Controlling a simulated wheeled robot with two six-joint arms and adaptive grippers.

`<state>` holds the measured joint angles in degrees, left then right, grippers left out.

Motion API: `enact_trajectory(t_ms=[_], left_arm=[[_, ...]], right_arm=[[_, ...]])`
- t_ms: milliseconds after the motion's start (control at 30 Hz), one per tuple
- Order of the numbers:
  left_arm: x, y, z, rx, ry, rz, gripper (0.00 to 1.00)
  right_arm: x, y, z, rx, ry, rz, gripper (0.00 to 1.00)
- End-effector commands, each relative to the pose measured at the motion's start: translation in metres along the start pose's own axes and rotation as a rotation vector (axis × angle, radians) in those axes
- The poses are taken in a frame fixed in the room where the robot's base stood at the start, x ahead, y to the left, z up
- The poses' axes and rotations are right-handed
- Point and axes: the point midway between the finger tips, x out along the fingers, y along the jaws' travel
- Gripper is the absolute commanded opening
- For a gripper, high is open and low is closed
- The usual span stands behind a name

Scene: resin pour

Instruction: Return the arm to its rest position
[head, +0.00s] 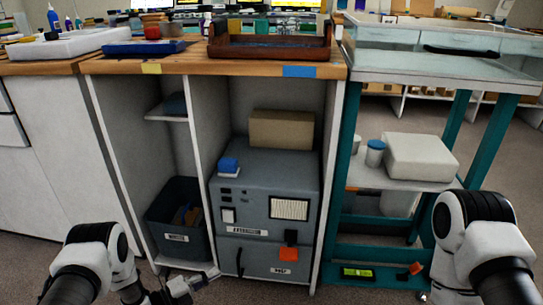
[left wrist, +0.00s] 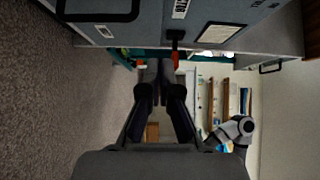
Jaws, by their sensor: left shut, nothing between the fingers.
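My left gripper (head: 196,283) is low in the head view, in front of the workbench's lower compartments. Its fingers are together and hold nothing. In the left wrist view the fingers (left wrist: 158,72) point toward a grey cabinet front at the top, with no object between them. My left arm enters at the bottom left of the head view. My right arm shows at the bottom right, but its gripper is out of view.
A workbench (head: 222,64) holds a brown tray (head: 270,50) and a blue tray (head: 145,47). Beneath are a grey machine (head: 270,165) and a dark bin (head: 163,215). A teal-framed cart (head: 352,150) stands right. Carpet lies in front.

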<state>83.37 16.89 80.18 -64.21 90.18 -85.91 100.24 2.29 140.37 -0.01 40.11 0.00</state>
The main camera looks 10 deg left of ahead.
Motion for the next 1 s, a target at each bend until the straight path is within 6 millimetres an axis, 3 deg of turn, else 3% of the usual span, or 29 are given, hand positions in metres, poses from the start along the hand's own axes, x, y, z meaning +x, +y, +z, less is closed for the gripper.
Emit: enact_trajectory(t_ms=[133,200,267,367,467,600,800,900,967,1000], left_arm=[[0.022,-0.035,0.001,0.029,0.025,-0.032,0.00],[0.037,-0.059,-0.018,-0.012,0.028,-0.027,0.00],[0.041,-0.063,-0.033,-0.095,-0.027,0.038,0.00],[0.029,-0.049,-0.059,-0.367,-0.177,0.222,0.00],[-0.018,-0.021,-0.097,-0.750,-0.426,0.464,0.00],[-0.106,0.006,-0.151,-1.191,-0.840,0.699,0.00],[-0.209,0.012,-0.212,-1.571,-1.399,0.808,0.00],[-0.245,0.009,-0.232,-1.731,-1.706,0.747,0.00],[-0.249,0.010,-0.236,-1.818,-1.821,0.674,0.00],[-0.248,-0.017,-0.235,-1.825,-1.821,0.663,0.00]], right_arm=[[-0.009,0.000,0.000,0.000,0.000,0.000,0.40],[-0.018,0.000,0.000,0.000,0.000,0.000,0.40],[-0.023,0.000,0.000,0.000,0.000,0.000,0.40],[-0.030,0.000,0.000,0.000,0.000,0.000,0.40],[-0.036,0.000,0.000,0.000,0.000,0.000,0.40],[-0.038,0.000,0.000,0.000,0.000,0.000,0.40],[-0.037,0.000,0.000,0.000,0.000,0.000,0.40],[-0.037,0.000,0.000,0.000,0.000,0.000,0.40],[-0.037,0.000,0.000,0.000,0.000,0.000,0.40],[-0.064,0.000,0.001,0.000,-0.001,0.000,0.40]])
